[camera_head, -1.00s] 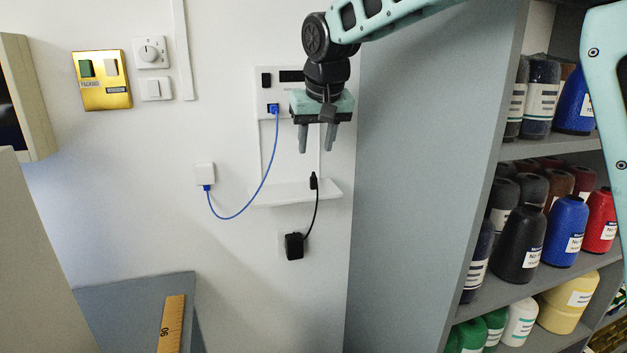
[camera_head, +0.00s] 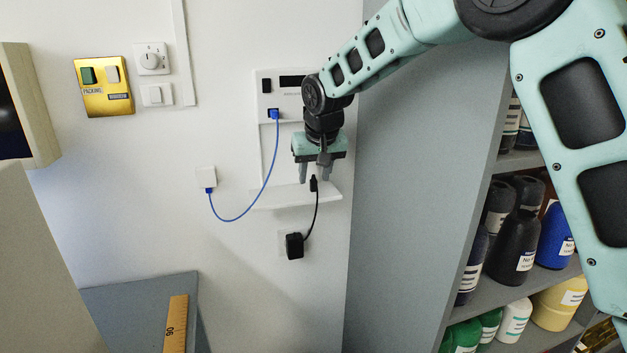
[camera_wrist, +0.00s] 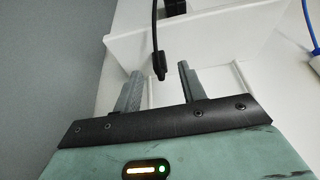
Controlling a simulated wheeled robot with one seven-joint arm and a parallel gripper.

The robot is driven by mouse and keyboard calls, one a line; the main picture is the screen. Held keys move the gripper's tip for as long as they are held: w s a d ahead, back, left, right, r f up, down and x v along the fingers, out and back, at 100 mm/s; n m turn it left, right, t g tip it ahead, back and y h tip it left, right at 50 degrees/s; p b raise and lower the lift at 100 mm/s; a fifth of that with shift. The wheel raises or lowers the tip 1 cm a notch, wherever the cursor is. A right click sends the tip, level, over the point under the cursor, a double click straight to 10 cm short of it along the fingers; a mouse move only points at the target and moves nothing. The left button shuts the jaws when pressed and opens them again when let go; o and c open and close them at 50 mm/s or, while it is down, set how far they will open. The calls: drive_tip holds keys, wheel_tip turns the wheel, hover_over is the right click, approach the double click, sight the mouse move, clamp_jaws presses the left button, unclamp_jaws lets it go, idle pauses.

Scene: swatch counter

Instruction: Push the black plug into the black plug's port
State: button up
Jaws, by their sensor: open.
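The black plug (camera_head: 314,184) stands at the white shelf below the white wall unit (camera_head: 265,98), its black cord running down to a black adapter (camera_head: 294,245). My gripper (camera_head: 315,178) is open, pointing down just above the shelf, with its fingertips around the plug's position. In the wrist view the plug (camera_wrist: 160,72) shows between the two fingertips of my gripper (camera_wrist: 159,69), with a gap on each side. I cannot make out the black plug's port; my arm covers part of the wall unit.
The white shelf (camera_head: 275,197) juts from the wall. A blue cable (camera_head: 264,178) hangs from the wall unit to a white wall box (camera_head: 206,178), left of my gripper. A grey cabinet side (camera_head: 415,190) stands close on the right, with bottles on shelves beyond it.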

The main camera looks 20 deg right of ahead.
drive_tip(key=shift+w+f, duration=0.2)
drive_tip(key=shift+f, duration=0.4)
clamp_jaws()
drive_tip(key=shift+a, duration=0.1)
